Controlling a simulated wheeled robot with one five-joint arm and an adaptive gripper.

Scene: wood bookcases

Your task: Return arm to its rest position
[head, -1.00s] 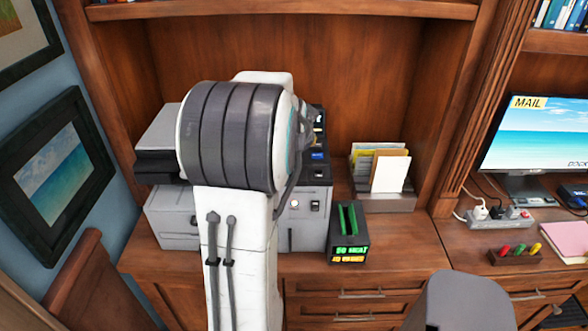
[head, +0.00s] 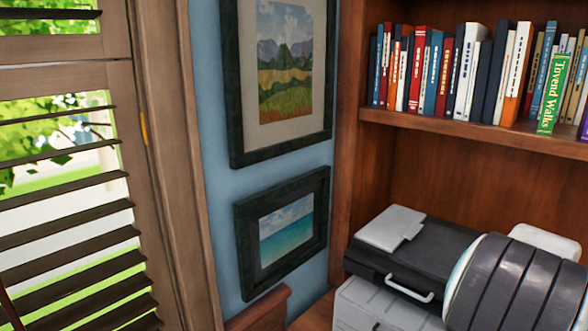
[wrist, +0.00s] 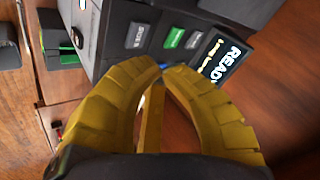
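My arm (head: 515,290) shows at the lower right of the head view as a dark ribbed joint with white parts, in front of the printer (head: 420,255). My gripper is outside the head view. In the wrist view my gripper (wrist: 164,68) has curved yellow fingers whose tips come together. It looks shut, with nothing visible held between the tips. The printer's dark control panel (wrist: 150,30) with buttons and a lit READY screen (wrist: 222,62) lies just beyond the fingertips. Whether the tips touch it cannot be told.
A shelf (head: 480,133) of books (head: 430,70) is above the printer. Two framed pictures (head: 285,232) hang on the blue wall, beside a shuttered window (head: 65,200). In the wrist view, a dark box with green parts (wrist: 68,58) stands at the upper left on the wooden desk.

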